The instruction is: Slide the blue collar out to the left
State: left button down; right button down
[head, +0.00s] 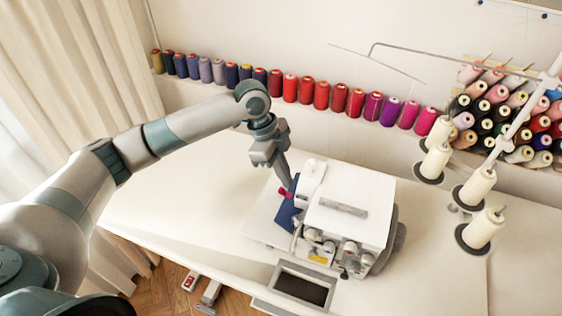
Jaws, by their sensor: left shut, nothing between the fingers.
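The blue collar (287,215) lies flat at the left side of the white sewing machine (348,213), partly hidden behind the machine's left parts. My left gripper (287,186) points down at the collar's upper edge, by the machine's left side. Its fingers are shut with nothing between them. I cannot tell whether the fingertips touch the collar. A small magenta piece (284,193) shows beside the fingertips. My right gripper is not in the view.
The white table (180,205) is clear to the left of the machine. Thread cones (480,228) stand on a rack at the right. A row of coloured spools (290,88) lines the back ledge. A dark-centred frame (302,287) sits at the front.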

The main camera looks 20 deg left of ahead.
pick_arm(q)
jog(key=shift+x, duration=1.3)
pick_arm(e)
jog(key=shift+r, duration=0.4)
pick_arm(q)
jog(key=shift+p, duration=0.3)
